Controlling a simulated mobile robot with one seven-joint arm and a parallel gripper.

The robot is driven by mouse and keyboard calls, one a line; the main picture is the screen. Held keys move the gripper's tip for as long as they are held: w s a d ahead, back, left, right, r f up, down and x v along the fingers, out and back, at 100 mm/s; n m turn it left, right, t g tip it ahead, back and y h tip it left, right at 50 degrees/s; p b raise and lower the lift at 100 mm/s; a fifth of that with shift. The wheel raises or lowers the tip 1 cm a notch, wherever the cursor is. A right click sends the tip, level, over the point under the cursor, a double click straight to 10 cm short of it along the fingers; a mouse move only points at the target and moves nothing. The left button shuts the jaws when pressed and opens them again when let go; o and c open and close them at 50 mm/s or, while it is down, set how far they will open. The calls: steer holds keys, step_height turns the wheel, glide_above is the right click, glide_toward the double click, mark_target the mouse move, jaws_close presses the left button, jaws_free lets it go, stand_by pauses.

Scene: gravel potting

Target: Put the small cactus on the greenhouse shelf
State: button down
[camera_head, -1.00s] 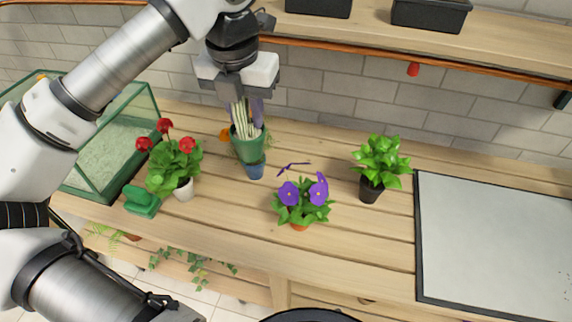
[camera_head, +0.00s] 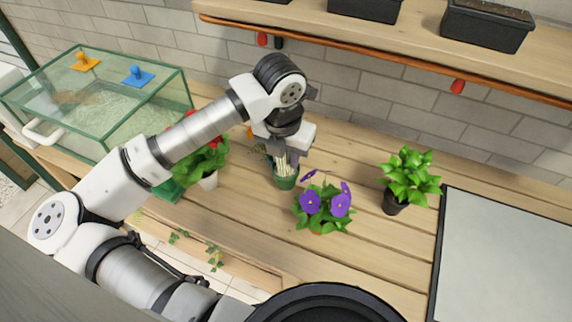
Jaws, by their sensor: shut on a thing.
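My gripper (camera_head: 284,154) points down over the bench, its jaws around the top of a pale-stalked thing (camera_head: 283,163) in a green pot (camera_head: 286,182). My wrist hides much of it, and I cannot tell for sure whether it is the small cactus. The pot is low over the bench; I cannot tell whether it touches. No other cactus shows clearly. A glass greenhouse-like case (camera_head: 112,128) with a green frame stands at the left, with orange and blue knobs on its top. No shelf is clear inside it.
A purple-flowered plant (camera_head: 322,210) stands just right of the green pot. A leafy plant in a black pot (camera_head: 396,203) and a grey board (camera_head: 505,255) are further right. A red-flowered plant (camera_head: 208,180) is at left. A wall shelf (camera_head: 410,45) bears black planters.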

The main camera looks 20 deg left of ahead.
mark_target(286, 170)
steer(key=shift+f+p, duration=0.4)
steer(key=shift+f, duration=2.1)
steer(key=shift+f, duration=0.15)
steer(key=c, duration=1.1)
jaws_free()
steer(key=shift+c, duration=0.2)
steer(key=shift+r, duration=0.2)
